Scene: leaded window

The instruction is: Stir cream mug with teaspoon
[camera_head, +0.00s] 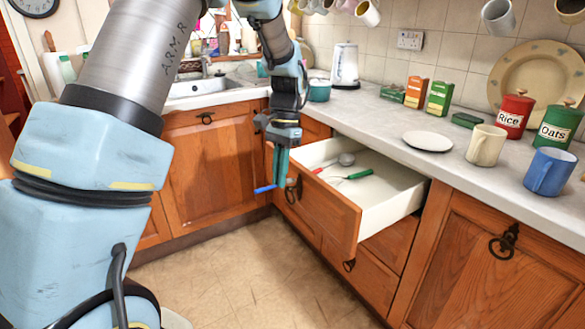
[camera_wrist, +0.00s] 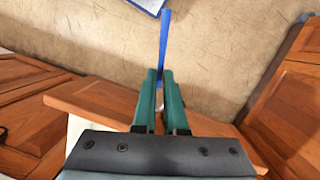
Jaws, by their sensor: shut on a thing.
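The cream mug (camera_head: 486,145) stands upright on the counter at the right, left of a blue mug. My gripper (camera_head: 279,178) is over the front of an open drawer, well left of the cream mug. Its green fingers are shut on a blue-handled utensil (camera_head: 265,189), whose handle sticks out past the drawer front. In the wrist view the blue handle (camera_wrist: 164,42) runs up from between my fingers (camera_wrist: 159,85). Its other end is hidden, so I cannot tell for sure that it is the teaspoon.
The open drawer (camera_head: 402,194) holds a red-handled spoon (camera_head: 345,159) and a green-handled utensil (camera_head: 360,174). On the counter are a white plate (camera_head: 428,141), blue mug (camera_head: 549,171), Rice tin (camera_head: 514,113), Oats tin (camera_head: 558,127) and kettle (camera_head: 345,66). Mugs hang above.

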